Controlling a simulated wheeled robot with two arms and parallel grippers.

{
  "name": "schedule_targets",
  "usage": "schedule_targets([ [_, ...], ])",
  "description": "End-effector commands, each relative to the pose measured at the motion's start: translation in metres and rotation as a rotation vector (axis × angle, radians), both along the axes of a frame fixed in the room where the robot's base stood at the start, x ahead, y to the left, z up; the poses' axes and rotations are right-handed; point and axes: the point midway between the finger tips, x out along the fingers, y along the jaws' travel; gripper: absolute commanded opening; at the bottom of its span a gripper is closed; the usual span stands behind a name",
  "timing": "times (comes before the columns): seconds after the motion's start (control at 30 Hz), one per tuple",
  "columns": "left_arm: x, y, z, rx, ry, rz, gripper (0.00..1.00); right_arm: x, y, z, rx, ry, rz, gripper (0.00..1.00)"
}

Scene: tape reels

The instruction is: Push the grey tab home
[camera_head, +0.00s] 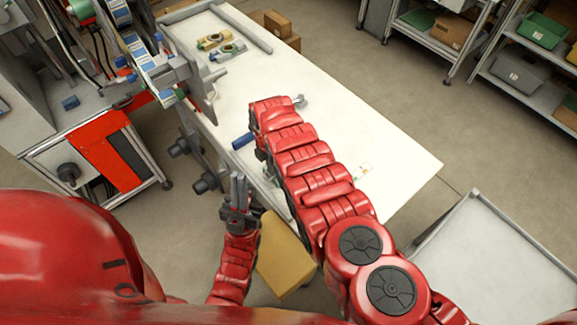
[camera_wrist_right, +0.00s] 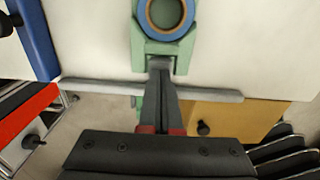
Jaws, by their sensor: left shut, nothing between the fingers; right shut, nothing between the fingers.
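In the right wrist view a green holder (camera_wrist_right: 182,50) lies on the white table and carries a round blue reel (camera_wrist_right: 148,27) with a tan inner ring. My right gripper (camera_wrist_right: 160,64) is shut and empty, its fingertips at the holder's lower end; I cannot tell whether they touch it. I cannot make out the grey tab for certain; the fingers cover that end of the holder. My left gripper (camera_head: 239,178) is shut and empty, beside the table's near edge.
The white table (camera_head: 400,160) is mostly clear to the right. A grey bar (camera_wrist_right: 95,86) runs along its edge. A yellow-brown box (camera_head: 283,258) stands below, close to my left gripper. A machine with a red panel (camera_head: 105,155) stands at left. Reel parts (camera_head: 228,50) lie at the far end.

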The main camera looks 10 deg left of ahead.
Motion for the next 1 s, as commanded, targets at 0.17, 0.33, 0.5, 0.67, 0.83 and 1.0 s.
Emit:
schedule_targets([
  [0.17,0.0,0.0,0.001,0.0,0.0,0.0,0.0,0.0,-0.001,0.0,0.0,0.0,-0.001,0.0],
  [0.33,0.0,0.0,0.001,0.0,0.0,0.0,0.0,0.0,-0.001,-0.001,0.0,0.0,-0.001,0.0],
  [0.5,0.0,0.0,0.001,0.0,0.0,0.0,0.0,0.0,-0.001,-0.001,-0.001,0.001,-0.001,0.0],
  [0.67,0.0,0.0,0.002,0.0,0.0,0.0,0.0,0.0,-0.001,-0.001,-0.001,0.001,-0.002,0.0],
  [0.83,0.0,0.0,0.005,0.0,0.0,0.0,0.0,0.0,-0.001,0.002,-0.001,0.001,-0.001,0.0],
  [1.0,0.0,0.0,0.023,0.0,0.0,0.0,0.0,0.0,0.0,0.019,0.0,0.0,-0.001,0.0],
])
